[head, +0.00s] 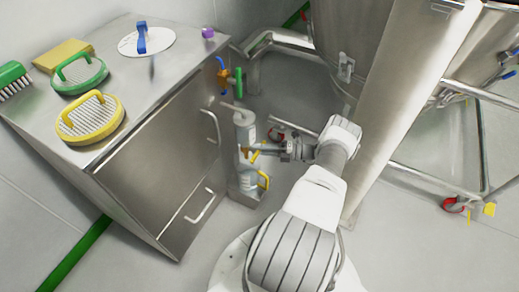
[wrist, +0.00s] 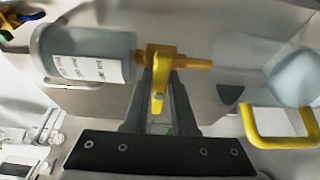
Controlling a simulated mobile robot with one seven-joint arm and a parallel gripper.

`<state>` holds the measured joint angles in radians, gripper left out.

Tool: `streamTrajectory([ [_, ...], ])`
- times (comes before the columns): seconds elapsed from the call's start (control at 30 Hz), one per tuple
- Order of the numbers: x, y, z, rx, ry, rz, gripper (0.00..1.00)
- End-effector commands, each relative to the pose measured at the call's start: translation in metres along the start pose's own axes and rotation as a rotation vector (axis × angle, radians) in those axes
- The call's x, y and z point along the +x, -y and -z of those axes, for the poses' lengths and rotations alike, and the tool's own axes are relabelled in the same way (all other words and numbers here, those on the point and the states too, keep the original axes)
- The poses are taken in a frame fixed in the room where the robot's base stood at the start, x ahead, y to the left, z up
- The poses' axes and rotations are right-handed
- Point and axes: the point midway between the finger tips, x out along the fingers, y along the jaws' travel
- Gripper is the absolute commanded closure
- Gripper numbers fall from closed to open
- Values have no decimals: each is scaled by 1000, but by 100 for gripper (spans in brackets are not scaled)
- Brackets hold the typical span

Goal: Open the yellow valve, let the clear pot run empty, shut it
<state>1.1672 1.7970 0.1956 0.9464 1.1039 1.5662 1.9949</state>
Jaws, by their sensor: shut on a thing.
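The clear pot (head: 244,130) is upright beside the steel cabinet. In the wrist view the pot (wrist: 95,55) lies sideways with a white label and looks grey-blue inside; its liquid level is unclear. A brass valve joins its outlet, with a yellow lever (wrist: 158,90) lying across the pipe line. My gripper (wrist: 160,95) is shut on this yellow lever. The gripper (head: 262,150) reaches in from the right in the head view. Below the valve stands a clear jug (head: 247,178) with a yellow handle (wrist: 280,130); pale blue shows toward its bottom.
The steel cabinet (head: 160,165) has bar handles facing the pot. On its top are a green brush (head: 12,78), round green and yellow handled pieces and a white disc. A green-handled valve (head: 237,80) sits above the pot. A large steel vessel and pipe frame stand right, near my arm.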

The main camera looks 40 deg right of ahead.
Motion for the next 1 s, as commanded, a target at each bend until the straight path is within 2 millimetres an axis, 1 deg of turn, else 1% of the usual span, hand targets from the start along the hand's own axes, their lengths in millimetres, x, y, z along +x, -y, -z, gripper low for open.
streamTrajectory([
  [0.53, -1, 0, 0, 27, 1, -10, 100],
  [0.57, -1, 0, 0, 27, 1, -10, 74],
  [0.7, 0, 0, 0, 26, 1, -10, 48],
  [0.73, 0, 0, 0, 26, 1, -10, 45],
  [1.0, 0, 0, 0, 25, 1, -10, 45],
])
